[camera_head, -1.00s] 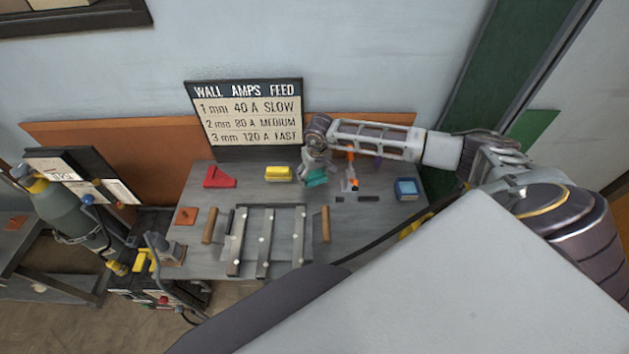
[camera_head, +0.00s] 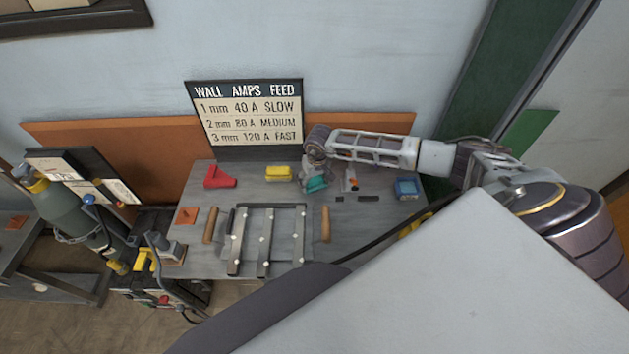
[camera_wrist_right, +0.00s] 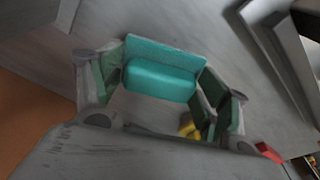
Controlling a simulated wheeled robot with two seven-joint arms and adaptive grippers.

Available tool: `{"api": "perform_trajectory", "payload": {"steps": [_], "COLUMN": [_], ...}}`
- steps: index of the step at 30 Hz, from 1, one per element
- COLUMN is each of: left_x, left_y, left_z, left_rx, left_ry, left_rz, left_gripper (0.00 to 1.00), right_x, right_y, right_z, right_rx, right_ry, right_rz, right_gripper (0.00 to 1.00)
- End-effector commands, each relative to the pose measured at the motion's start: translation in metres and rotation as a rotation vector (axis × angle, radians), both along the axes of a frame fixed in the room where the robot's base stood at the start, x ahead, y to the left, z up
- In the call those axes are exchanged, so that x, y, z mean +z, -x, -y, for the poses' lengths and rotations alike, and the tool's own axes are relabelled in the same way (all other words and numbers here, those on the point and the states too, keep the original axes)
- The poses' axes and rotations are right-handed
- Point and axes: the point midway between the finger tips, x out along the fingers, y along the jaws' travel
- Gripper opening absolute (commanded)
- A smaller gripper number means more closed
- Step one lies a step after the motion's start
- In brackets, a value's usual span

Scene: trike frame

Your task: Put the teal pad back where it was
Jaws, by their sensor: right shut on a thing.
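The teal pad (camera_head: 316,184) is held in my right gripper (camera_head: 314,178) over the back middle of the grey workbench, in the head view. In the right wrist view the teal pad (camera_wrist_right: 161,78) fills the space between the two fingers, and the gripper (camera_wrist_right: 160,82) is shut on it. The gripper partly covers the pad in the head view. Whether the pad touches the bench I cannot tell. My left gripper is in neither view.
A yellow block (camera_head: 279,174) lies left of the pad, and a red angled piece (camera_head: 219,177) farther left. An orange-and-grey tool (camera_head: 350,181) and a blue box (camera_head: 406,189) are to the right. A metal frame jig (camera_head: 264,240) lies in front. The sign (camera_head: 246,115) stands behind.

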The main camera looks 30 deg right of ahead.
Motion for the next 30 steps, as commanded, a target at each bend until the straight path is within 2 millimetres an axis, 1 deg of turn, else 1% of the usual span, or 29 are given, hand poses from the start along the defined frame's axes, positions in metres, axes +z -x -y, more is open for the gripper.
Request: {"api": "perform_trajectory", "payload": {"steps": [7, 8, 12, 20, 30], "left_x": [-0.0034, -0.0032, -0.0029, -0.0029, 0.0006], "left_y": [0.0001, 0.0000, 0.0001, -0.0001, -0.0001], "left_z": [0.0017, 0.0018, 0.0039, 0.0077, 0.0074], "left_rx": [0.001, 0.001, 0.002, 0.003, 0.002], "left_ry": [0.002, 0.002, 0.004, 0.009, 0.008], "left_rz": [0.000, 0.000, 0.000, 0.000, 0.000], "left_gripper": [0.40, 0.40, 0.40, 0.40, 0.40], "right_x": [-0.0027, -0.0026, -0.0021, -0.0021, 0.0010], "right_y": [-0.0001, 0.0000, -0.0001, -0.0001, 0.0000], "right_z": [0.0001, 0.0002, 0.0001, 0.0002, 0.0001], "right_rx": [0.000, 0.000, 0.000, 0.000, 0.000], "right_ry": [0.000, 0.000, 0.000, 0.000, 0.000], "right_rz": [0.000, 0.000, 0.000, 0.000, 0.000], "right_gripper": [0.53, 0.78, 0.96, 0.97, 0.97]}}
